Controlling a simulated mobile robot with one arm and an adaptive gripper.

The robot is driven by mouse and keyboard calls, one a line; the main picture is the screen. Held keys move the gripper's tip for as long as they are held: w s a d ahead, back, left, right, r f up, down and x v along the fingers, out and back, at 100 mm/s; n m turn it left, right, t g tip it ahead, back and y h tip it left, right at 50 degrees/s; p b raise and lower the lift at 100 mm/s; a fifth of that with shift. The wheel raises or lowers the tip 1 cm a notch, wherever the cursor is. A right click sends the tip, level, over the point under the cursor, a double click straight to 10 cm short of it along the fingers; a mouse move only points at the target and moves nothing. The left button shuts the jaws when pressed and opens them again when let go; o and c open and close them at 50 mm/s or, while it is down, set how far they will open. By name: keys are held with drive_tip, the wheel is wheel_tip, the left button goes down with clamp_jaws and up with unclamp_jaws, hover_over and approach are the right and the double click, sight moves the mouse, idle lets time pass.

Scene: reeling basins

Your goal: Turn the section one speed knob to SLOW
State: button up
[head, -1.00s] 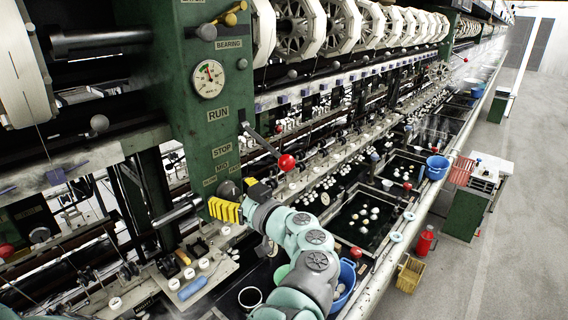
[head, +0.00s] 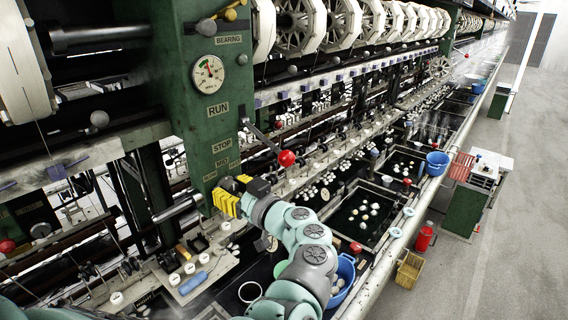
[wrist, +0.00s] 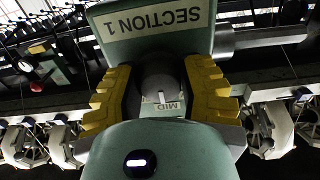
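The section one speed knob (wrist: 160,80) is a dark round knob with a white pointer mark, below the SECTION 1 label (wrist: 181,20), which appears upside down in the wrist view. The pointer mark lies toward the MID label (wrist: 173,105). My gripper (wrist: 160,92) has its yellow fingers on either side of the knob, with narrow gaps visible; I cannot tell whether either finger touches. In the head view my gripper (head: 234,192) is at the lower front of the green post (head: 200,110), and the knob is mostly hidden. The SLOW label (head: 210,178) is small, left of MID.
A lever with a red ball (head: 286,158) sticks out from the post above and right of my gripper. A gauge (head: 208,74) sits higher up. Basins, a blue bucket (head: 343,280) and a long pipe lie right of my arm. The aisle floor (head: 500,230) is clear at far right.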

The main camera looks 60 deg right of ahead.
clamp_jaws()
drive_tip(key=shift+w+a+f, duration=0.1)
drive_tip(key=shift+w+f, duration=0.1)
drive_tip(key=shift+n, duration=0.5)
drive_tip(key=shift+s+f+n+b, duration=0.1)
drive_tip(key=shift+f+n+b, duration=0.05)
drive_tip(key=shift+n+b, duration=0.75)
drive_tip(key=n+b, duration=0.2)
drive_tip(key=shift+f+b, duration=0.15)
drive_tip(key=shift+b, duration=0.15)
drive_tip(key=shift+n+b, duration=1.05)
drive_tip(key=shift+n, duration=0.05)
drive_tip(key=shift+r+n+b, duration=0.25)
drive_tip(key=shift+n+b, duration=0.1)
drive_tip(key=shift+n, duration=0.45)
